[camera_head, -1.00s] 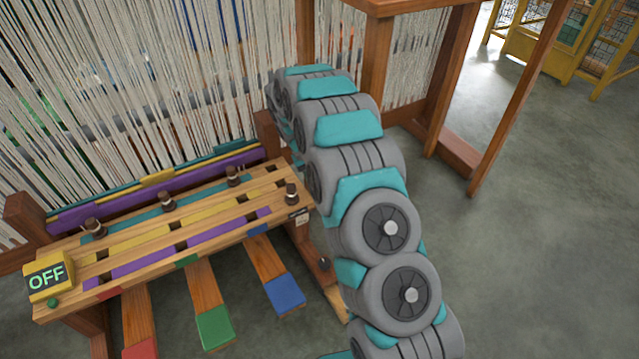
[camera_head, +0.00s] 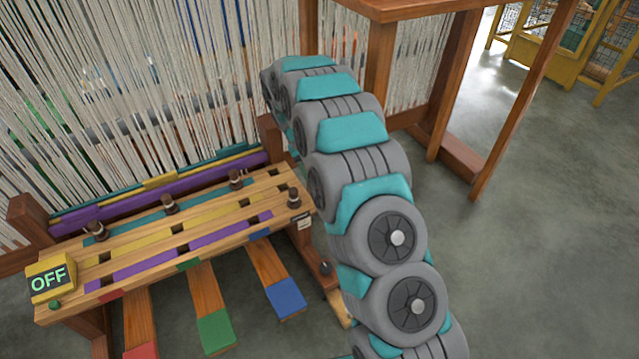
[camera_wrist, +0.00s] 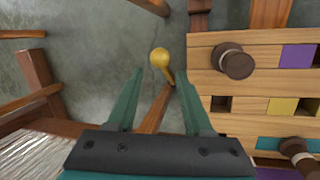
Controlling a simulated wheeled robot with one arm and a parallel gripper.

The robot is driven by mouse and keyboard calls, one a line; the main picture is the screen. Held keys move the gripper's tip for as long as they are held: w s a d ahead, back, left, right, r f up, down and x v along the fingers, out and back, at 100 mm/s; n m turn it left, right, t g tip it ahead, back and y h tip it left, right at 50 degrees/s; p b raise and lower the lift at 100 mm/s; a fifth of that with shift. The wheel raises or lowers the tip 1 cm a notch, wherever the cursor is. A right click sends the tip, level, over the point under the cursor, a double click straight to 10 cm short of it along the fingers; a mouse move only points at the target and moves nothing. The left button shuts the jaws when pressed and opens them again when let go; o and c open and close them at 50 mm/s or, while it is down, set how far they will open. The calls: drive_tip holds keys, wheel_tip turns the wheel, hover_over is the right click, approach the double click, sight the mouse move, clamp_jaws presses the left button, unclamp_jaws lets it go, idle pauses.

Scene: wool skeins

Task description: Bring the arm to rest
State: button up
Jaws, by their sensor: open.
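My gripper (camera_wrist: 158,98) shows in the wrist view as two green fingers on a dark bar. The fingers are apart and nothing is between them in their grip. A yellow knob on a wooden lever (camera_wrist: 160,58) appears beyond the fingertips, in the gap between them. My grey and teal arm (camera_head: 360,150) runs from the lower right up to the loom threads in the head view. Its far end is by the threads, and the gripper is hidden there.
A wooden bench (camera_head: 215,212) with pegs and coloured slots stands left of my arm. An "OFF" box (camera_head: 50,278) sits at its left end. Hanging threads (camera_head: 120,80) are behind it. Coloured pedals (camera_head: 285,297) stick out in front.

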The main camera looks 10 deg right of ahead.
drive_tip(key=v, duration=0.3)
idle(0.4)
drive_tip(key=s+d+r+y+p, duration=0.1)
drive_tip(key=s+d+r, duration=0.1)
drive_tip(key=s+r, duration=0.7)
drive_tip(key=s+d+r+y+p, duration=0.1)
drive_tip(key=s+r, duration=0.6)
drive_tip(key=s, duration=0.5)
drive_tip(key=s+r+m+y+p, duration=0.1)
drive_tip(key=s+r+p, duration=0.1)
drive_tip(key=s, duration=2.3)
drive_tip(key=shift+s+d+r+g, duration=0.15)
drive_tip(key=shift+s+r+g, duration=0.15)
drive_tip(key=shift+r, duration=0.4)
